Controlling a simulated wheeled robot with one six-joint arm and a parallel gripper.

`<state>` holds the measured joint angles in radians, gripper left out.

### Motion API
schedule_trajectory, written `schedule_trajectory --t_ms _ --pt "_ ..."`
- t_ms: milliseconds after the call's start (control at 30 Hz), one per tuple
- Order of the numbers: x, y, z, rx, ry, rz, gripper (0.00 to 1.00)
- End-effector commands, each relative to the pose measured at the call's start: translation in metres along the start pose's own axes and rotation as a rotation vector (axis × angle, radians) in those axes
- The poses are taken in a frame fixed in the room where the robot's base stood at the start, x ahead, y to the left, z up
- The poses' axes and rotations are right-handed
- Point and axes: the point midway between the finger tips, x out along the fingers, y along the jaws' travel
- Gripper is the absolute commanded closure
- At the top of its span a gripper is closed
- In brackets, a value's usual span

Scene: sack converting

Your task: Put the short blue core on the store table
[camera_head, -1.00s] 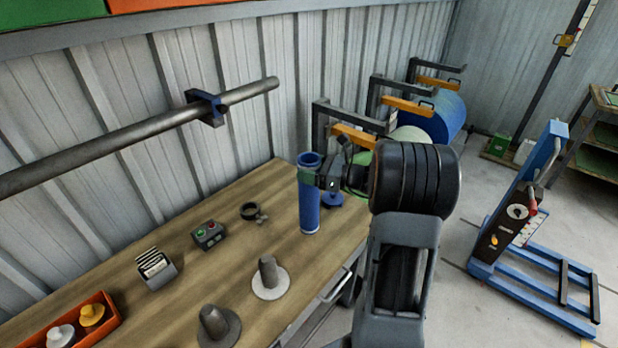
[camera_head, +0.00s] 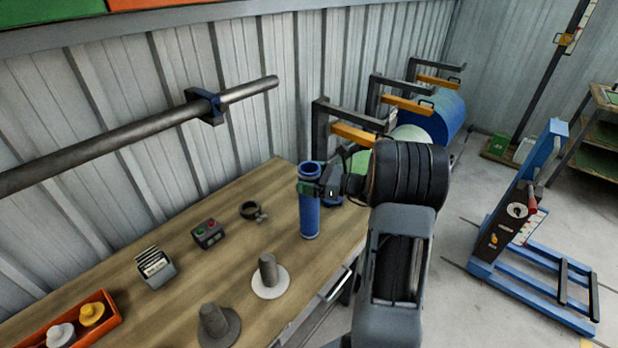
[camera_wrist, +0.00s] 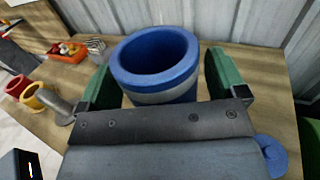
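The blue core (camera_head: 310,215) is an upright hollow tube over the wooden bench (camera_head: 240,205), near its right end. My gripper (camera_head: 318,188) holds it near the top from the right side. Nothing in the frames marks which table is the store table.
A low blue piece (camera_head: 333,199) is just behind the core. A grey post on a pale disc (camera_head: 268,275), a black ring clamp (camera_head: 251,211), a button box (camera_head: 208,233) and an orange bin (camera_head: 108,302) share the bench. A blue lift (camera_head: 520,220) stands right.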

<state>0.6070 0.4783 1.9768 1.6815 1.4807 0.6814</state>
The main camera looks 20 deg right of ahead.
Motion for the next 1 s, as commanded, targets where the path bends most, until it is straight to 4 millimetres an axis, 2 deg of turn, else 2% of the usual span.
schedule_trajectory --t_ms 300,367,800,1000 --pt "0.0 0.0 0.005 -0.001 0.0 0.0 0.08" --pt "-0.005 0.0 0.003 0.0 0.0 -0.002 0.08" --pt "-0.085 -0.001 0.002 -0.001 0.0 -0.004 0.08" --pt "-0.11 0.0 0.003 0.0 0.0 -0.001 0.08"
